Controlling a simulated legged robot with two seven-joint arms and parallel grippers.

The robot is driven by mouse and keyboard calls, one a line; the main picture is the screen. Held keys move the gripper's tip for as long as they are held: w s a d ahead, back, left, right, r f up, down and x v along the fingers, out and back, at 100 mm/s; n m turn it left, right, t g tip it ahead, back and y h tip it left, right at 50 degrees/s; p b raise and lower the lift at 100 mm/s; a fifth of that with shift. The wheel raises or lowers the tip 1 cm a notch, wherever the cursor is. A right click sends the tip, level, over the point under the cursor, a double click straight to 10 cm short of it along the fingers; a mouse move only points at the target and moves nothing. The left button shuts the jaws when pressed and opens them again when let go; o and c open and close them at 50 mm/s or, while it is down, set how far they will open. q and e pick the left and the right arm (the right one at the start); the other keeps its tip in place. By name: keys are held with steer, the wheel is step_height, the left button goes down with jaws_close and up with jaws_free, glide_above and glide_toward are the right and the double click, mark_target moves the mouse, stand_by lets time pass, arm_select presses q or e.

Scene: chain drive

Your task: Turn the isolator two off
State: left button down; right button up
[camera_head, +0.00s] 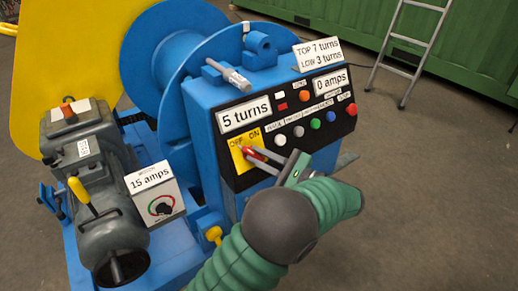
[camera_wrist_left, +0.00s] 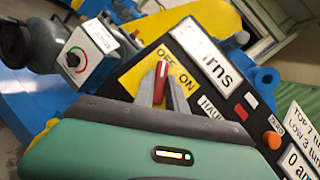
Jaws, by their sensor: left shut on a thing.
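A red switch handle (camera_head: 256,154) sits on a yellow plate (camera_head: 236,158) marked OFF and ON, on the black front panel of the blue machine. I read no isolator number on it. My left gripper (camera_head: 250,155) reaches it from the lower right, one finger on each side. In the left wrist view the red handle (camera_wrist_left: 161,74) stands between the two fingertips (camera_wrist_left: 159,84), which are shut on it. Its tip is at the OFF lettering, with ON to its right. The fingers partly hide the handle. My right gripper is not in view.
Coloured buttons (camera_head: 315,124) line the panel right of the plate. A "5 turns" display (camera_head: 244,115) is above it, a "0 amps" display (camera_head: 330,83) at upper right. A grey motor (camera_head: 104,200) and a "15 amps" box (camera_head: 158,207) stand left. A ladder (camera_head: 408,50) stands behind on open floor.

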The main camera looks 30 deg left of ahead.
arm_select(q)
steer(key=shift+d+f+n+g+h+p, duration=0.1)
steer(key=shift+n+g+h+p, duration=0.2)
steer(key=shift+n+g+p, duration=0.55)
steer(key=shift+n+t, duration=0.25)
steer(key=c, duration=1.4)
jaws_free()
steer(key=shift+o, duration=0.2)
